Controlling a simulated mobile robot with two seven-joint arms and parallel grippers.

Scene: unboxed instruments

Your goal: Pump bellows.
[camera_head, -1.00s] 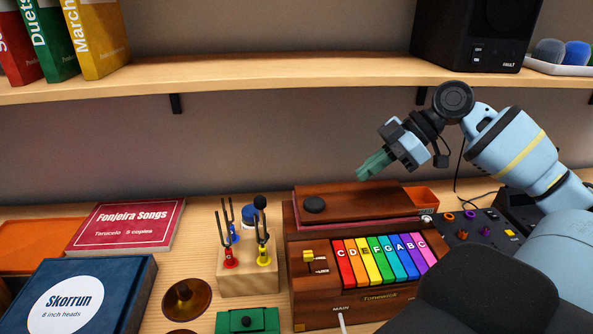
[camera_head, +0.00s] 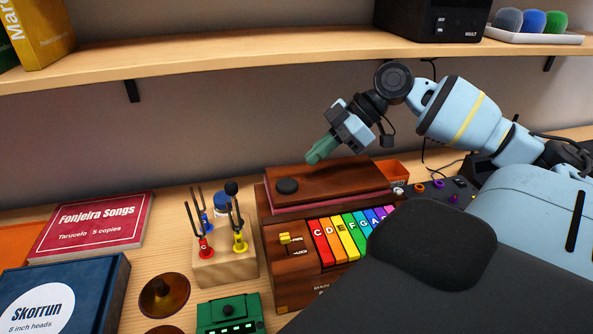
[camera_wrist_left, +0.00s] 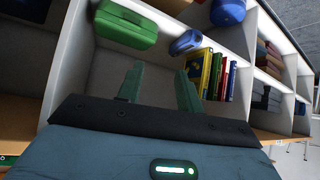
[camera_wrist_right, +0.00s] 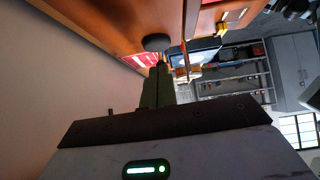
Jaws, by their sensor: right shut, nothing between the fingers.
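The bellows instrument (camera_head: 290,248) is a wooden box with rainbow keys on the table. Its brown top board (camera_head: 325,180) carries a round black knob (camera_head: 287,186) near its left end, and a pink fold shows under the board. My right gripper (camera_head: 314,158) is shut and empty, above and behind the board, pointing down-left. In the right wrist view the shut green fingers (camera_wrist_right: 158,88) point toward the black knob (camera_wrist_right: 156,43), apart from it. My left gripper (camera_wrist_left: 158,88) is open and empty, facing shelves. My dark arm part hides some keys in the head view.
A wooden block (camera_head: 226,267) with tuning forks stands close left of the instrument. A green box (camera_head: 229,312) and a brass dish (camera_head: 164,296) lie in front. A black panel with knobs (camera_head: 440,191) is at right. A shelf (camera_head: 250,52) runs above my right arm.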

